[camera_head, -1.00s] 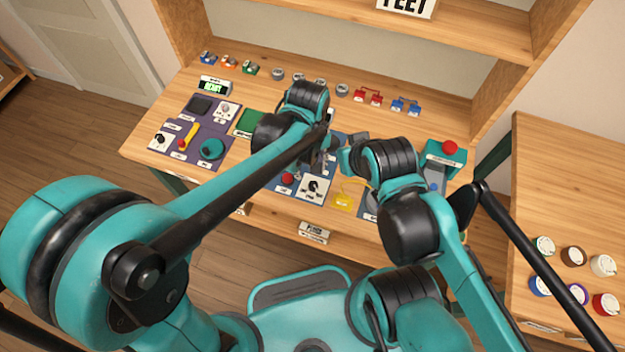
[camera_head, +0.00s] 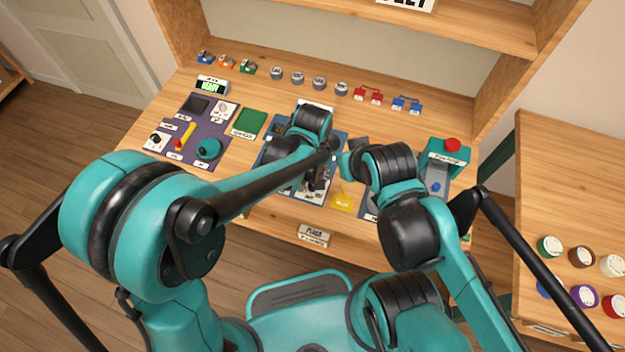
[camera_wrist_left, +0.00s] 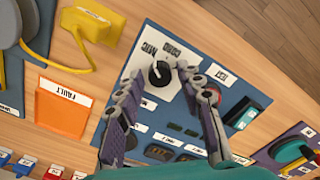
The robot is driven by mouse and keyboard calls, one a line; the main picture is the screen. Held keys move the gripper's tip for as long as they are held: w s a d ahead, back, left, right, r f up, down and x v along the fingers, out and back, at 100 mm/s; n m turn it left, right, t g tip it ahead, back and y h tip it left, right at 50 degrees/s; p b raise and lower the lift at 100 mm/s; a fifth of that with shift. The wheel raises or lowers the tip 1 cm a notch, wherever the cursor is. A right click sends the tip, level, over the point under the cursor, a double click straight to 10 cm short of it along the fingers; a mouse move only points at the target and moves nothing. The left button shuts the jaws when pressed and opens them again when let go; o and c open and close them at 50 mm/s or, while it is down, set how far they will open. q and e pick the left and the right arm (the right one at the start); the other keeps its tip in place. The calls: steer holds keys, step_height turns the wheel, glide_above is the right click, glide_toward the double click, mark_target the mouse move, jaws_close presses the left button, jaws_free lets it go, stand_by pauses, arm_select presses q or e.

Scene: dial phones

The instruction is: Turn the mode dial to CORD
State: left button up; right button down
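The mode dial (camera_wrist_left: 160,74) is a black knob on a white plate with MIC and CORD labels (camera_wrist_left: 160,48), upside down in the left wrist view. A pale mark on the knob seems to point toward the MIC side. My left gripper (camera_wrist_left: 159,78) has its fingertips apart, one on each side of the dial; I cannot tell whether they touch it. In the head view my left gripper (camera_head: 316,180) is over the blue panel and hides the dial. My right gripper (camera_head: 347,163) is by the panel's right side, its fingers mostly hidden by its arm.
A yellow piece with a cord (camera_head: 345,197) is to the right. A purple panel (camera_head: 200,130) is at left. Several small parts (camera_head: 297,78) line the back, and a red-button box (camera_head: 450,150) stands at right.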

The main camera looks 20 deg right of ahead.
arm_select(q)
jaws_close()
steer(key=shift+m, duration=0.4)
steer(key=m, duration=0.4)
steer(key=shift+m, duration=0.4)
steer(key=m, duration=0.5)
steer(key=shift+o, duration=2.1)
jaws_free()
